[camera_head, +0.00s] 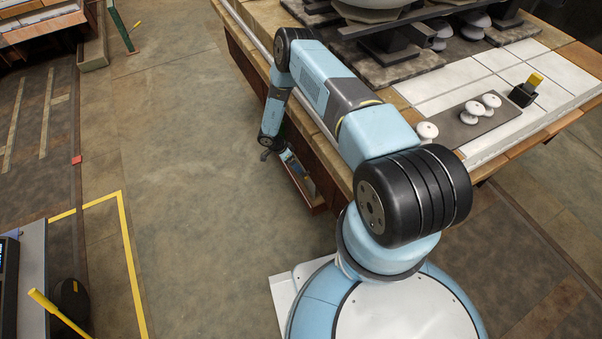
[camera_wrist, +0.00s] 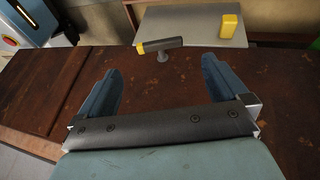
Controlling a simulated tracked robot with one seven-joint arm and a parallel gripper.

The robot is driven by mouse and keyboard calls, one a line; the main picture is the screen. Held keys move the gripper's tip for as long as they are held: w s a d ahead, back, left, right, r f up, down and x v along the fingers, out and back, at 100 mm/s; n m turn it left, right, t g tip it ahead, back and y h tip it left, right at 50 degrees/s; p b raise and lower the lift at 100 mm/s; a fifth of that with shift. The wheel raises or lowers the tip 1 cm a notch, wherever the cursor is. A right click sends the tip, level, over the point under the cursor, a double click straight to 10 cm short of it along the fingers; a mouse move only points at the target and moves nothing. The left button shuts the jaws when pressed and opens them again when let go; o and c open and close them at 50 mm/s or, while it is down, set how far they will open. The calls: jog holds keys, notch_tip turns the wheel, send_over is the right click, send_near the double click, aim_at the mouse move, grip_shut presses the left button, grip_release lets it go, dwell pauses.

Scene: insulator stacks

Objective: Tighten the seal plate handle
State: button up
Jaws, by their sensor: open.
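In the wrist view, a dark grey bar handle (camera_wrist: 165,44) with a yellow left end sits on a short grey post. It stands at the far edge of a rusty brown plate-like surface (camera_wrist: 165,75), which may be the seal plate. My gripper (camera_wrist: 160,66) is open and empty, its two blue fingers spread wide over the brown surface. The handle is ahead of the fingertips, between their lines and apart from them. In the head view my gripper is small, low beside the bench's left side, and the handle cannot be made out there.
In the wrist view, a grey panel (camera_wrist: 188,22) with a yellow block (camera_wrist: 229,26) lies beyond the handle. In the head view, the tiled bench (camera_head: 460,82) carries white insulators (camera_head: 427,131) and dark stacks. Open floor (camera_head: 190,150) lies left of the bench.

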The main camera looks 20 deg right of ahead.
aim_at(302, 173)
jog(key=x, duration=0.9)
jog(key=shift+d+r, duration=0.1)
jog(key=shift+c, duration=0.4)
jog(key=shift+w, duration=0.1)
jog(key=c, duration=0.9)
jog(key=shift+o, duration=0.2)
jog(key=shift+t, duration=0.3)
jog(key=shift+r+t, duration=0.1)
jog(key=shift+t, duration=0.4)
jog(key=shift+m+t, duration=0.3)
jog(key=shift+t, duration=0.4)
